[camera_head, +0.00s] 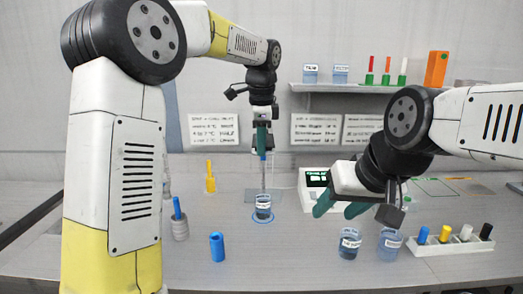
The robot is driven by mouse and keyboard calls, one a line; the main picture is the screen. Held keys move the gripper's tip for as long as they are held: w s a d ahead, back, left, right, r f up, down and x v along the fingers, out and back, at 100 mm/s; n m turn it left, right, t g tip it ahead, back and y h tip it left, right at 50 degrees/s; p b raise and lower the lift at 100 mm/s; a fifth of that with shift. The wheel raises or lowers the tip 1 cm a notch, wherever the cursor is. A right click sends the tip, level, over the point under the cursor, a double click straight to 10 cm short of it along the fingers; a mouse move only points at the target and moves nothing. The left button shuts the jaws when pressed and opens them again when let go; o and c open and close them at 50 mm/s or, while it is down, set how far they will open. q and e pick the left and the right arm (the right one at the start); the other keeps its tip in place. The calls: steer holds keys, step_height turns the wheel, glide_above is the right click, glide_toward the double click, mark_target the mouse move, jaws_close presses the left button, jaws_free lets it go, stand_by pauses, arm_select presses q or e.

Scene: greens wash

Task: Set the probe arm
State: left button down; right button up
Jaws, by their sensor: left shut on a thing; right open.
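My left gripper (262,145) is at the centre, pointing down, with its teal fingers shut on the upper part of a thin upright probe (263,176). I cannot tell whether the tip is inside the liquid. A white meter (312,198) with a lit display stands just right of the beaker, partly hidden by my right gripper. My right gripper (338,207) is open and empty, with teal fingers pointing left.
Two labelled beakers (349,244) (389,245) stand front right, beside a white rack (450,245) of coloured caps. A blue cylinder (217,247), a grey holder (180,228) and a yellow item (210,178) stand left. A shelf (345,88) holds bottles behind.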

arm_select(q)
steer(key=c, duration=1.5)
jaws_free()
steer(key=shift+r, duration=0.1)
steer(key=r, duration=0.5)
steer(key=s+r, duration=0.1)
steer(key=r, duration=0.1)
steer(key=shift+s+r, duration=0.1)
steer(key=shift+r, duration=0.3)
steer(key=s+a+f+n+t+h, duration=0.1)
steer(key=s+a+n+t, duration=0.1)
steer(key=s+a+n, duration=0.8)
steer(key=s+a+f+n, duration=0.1)
steer(key=s+f+n, duration=0.1)
steer(key=s, duration=0.3)
steer(key=s+a+f+n+t, duration=0.1)
steer(key=s+f+n, duration=0.1)
steer(key=s+f, duration=0.2)
steer(key=s+a+f+n+t+h, duration=0.1)
steer(key=s+a+f+n, duration=0.1)
steer(key=s+f+n, duration=0.1)
steer(key=shift+s+f, duration=0.35)
steer(key=shift+s, duration=0.35)
steer(key=shift+s+f, duration=0.3)
steer(key=shift+s, duration=0.35)
